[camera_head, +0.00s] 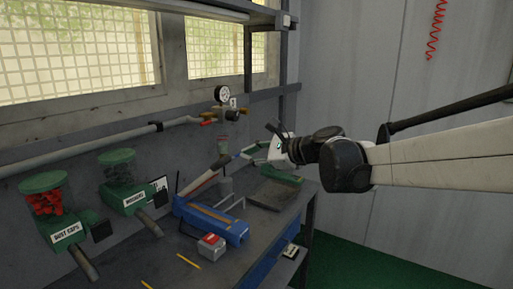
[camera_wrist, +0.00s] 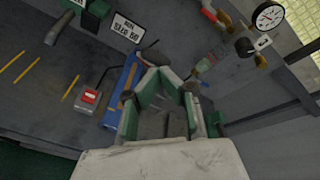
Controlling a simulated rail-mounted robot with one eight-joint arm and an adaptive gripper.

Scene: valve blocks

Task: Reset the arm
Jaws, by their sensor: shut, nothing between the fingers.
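My gripper (camera_head: 243,154) is held in the air above the far right part of the workbench (camera_head: 150,265), at the end of my arm reaching in from the right. In the wrist view, the white and green fingers of my gripper (camera_wrist: 163,72) come together at the tips, shut and empty. The fingers partly cover the bench and the blue fixture (camera_wrist: 116,92) behind them. No finger touches anything that I can see.
A pressure gauge (camera_head: 222,94) with a valve sits on the wall pipe behind my gripper. A dark tray (camera_head: 273,193) lies below.

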